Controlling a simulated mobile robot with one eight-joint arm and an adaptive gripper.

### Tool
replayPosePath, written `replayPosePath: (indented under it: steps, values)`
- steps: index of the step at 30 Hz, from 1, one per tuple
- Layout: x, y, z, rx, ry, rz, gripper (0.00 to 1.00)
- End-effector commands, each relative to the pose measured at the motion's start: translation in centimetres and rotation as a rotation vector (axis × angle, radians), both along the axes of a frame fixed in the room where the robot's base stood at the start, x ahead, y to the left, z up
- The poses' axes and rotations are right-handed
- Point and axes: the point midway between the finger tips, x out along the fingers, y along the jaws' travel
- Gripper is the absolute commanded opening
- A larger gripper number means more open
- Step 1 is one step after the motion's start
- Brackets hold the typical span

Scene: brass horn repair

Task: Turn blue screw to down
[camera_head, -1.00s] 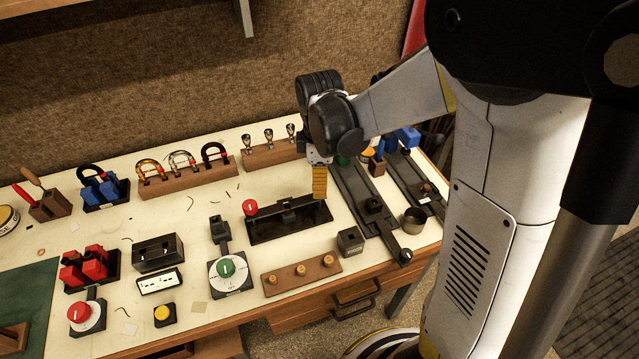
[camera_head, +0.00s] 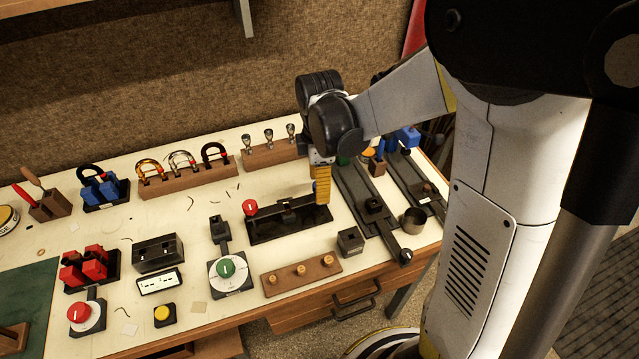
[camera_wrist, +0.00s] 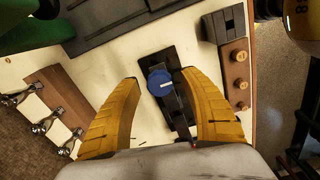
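The blue screw (camera_wrist: 160,82) has a round head with a short white mark. It sits on a black fixture (camera_wrist: 181,124) in the wrist view. In that view my gripper (camera_wrist: 161,76) is open, with one yellow finger on each side of the screw and visible gaps between. In the head view my gripper (camera_head: 322,199) points down over the right end of the black fixture (camera_head: 290,226). A finger hides most of the screw there. A red knob (camera_head: 250,207) stands at the fixture's left end.
A small dark block (camera_head: 350,242) and a wooden strip with several pegs (camera_head: 300,273) lie in front of the fixture. Long dark tracks (camera_head: 385,220) and a metal cup (camera_head: 413,219) are to the right. A green dial (camera_head: 226,268) stands to the left.

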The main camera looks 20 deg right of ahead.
Motion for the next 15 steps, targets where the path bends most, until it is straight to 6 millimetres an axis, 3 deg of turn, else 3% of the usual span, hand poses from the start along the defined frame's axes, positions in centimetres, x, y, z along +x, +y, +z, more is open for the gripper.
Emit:
replayPosePath:
  steps: [10,15]
  values:
    - [0.0,0.0,0.4,0.0,0.0,-0.001,0.52]
    - [0.0,0.0,3.0,0.0,0.0,-0.001,0.52]
